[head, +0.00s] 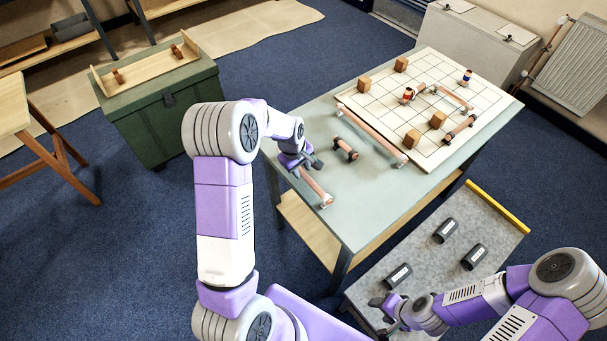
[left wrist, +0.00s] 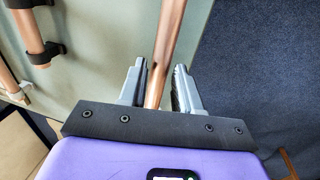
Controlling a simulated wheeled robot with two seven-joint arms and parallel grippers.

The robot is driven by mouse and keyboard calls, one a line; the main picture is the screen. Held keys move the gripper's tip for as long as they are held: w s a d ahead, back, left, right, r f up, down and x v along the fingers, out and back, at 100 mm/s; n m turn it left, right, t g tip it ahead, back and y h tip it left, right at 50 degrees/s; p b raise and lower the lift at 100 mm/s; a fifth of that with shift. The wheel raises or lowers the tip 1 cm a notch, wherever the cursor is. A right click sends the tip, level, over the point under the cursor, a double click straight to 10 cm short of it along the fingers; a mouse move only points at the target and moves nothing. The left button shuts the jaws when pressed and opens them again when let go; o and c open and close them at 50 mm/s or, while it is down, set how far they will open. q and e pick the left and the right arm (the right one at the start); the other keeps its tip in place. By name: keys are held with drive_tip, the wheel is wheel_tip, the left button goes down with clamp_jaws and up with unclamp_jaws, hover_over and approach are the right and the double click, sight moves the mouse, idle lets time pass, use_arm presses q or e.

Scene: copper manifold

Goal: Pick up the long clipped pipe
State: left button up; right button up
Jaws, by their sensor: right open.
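A long copper pipe (head: 372,133) with pale clips at its ends lies on the grey-green table (head: 375,205) along the board's left edge. A second copper pipe (head: 313,184) with a pale clip at its near end lies near the table's left edge, its far part hidden by my left gripper (head: 300,162). In the left wrist view this pipe (left wrist: 169,35) runs between the open fingers of the left gripper (left wrist: 158,88), with a small gap beside it. My right gripper (head: 380,312) is open and empty over the grey lower surface at the bottom.
A short pipe with black ends (head: 345,149) lies between the two pipes. A white gridded board (head: 460,98) holds wooden blocks and pipe pieces. Several dark cylinders (head: 445,230) lie on a grey cart (head: 425,263) at lower right. A green chest (head: 165,120) stands at left.

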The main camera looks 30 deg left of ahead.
sight(302, 171)
use_arm(q)
drive_tip(key=f, duration=0.3)
drive_tip(key=shift+w+d+f, duration=0.1)
drive_tip(key=shift+w+f, duration=0.05)
drive_tip(key=shift+w, duration=0.1)
clamp_jaws()
